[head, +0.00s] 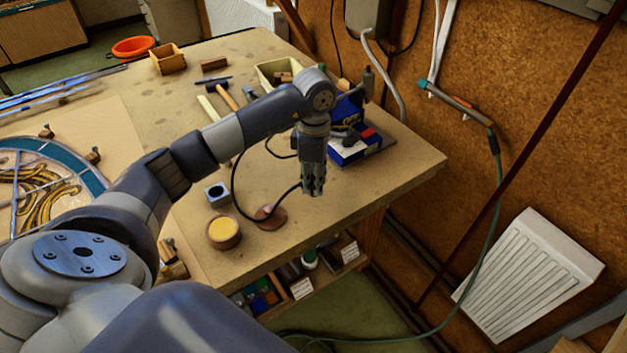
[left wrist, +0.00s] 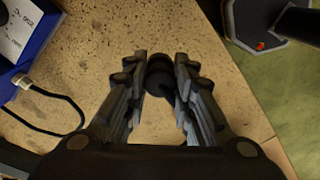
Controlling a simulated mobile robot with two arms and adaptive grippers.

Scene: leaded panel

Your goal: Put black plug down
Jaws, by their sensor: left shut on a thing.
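My left gripper (head: 313,186) points down over the near right part of the workbench (head: 405,178). Its fingers are shut on the black plug (left wrist: 159,76), which shows dark and round between the fingertips in the left wrist view. In the head view the fingers mostly hide the plug. A black cable (head: 234,190) loops from the gripper down to the left and back up behind the arm. Bare bench top shows beneath the plug in the wrist view; the height of the gap is hard to tell. My right gripper is not in view.
A blue box (head: 345,152) stands behind the gripper and also shows in the left wrist view (left wrist: 28,38). A round yellow-filled pot (head: 223,231), a brown disc (head: 270,217) and a small metal block (head: 216,194) lie left of it. The bench's right corner is clear.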

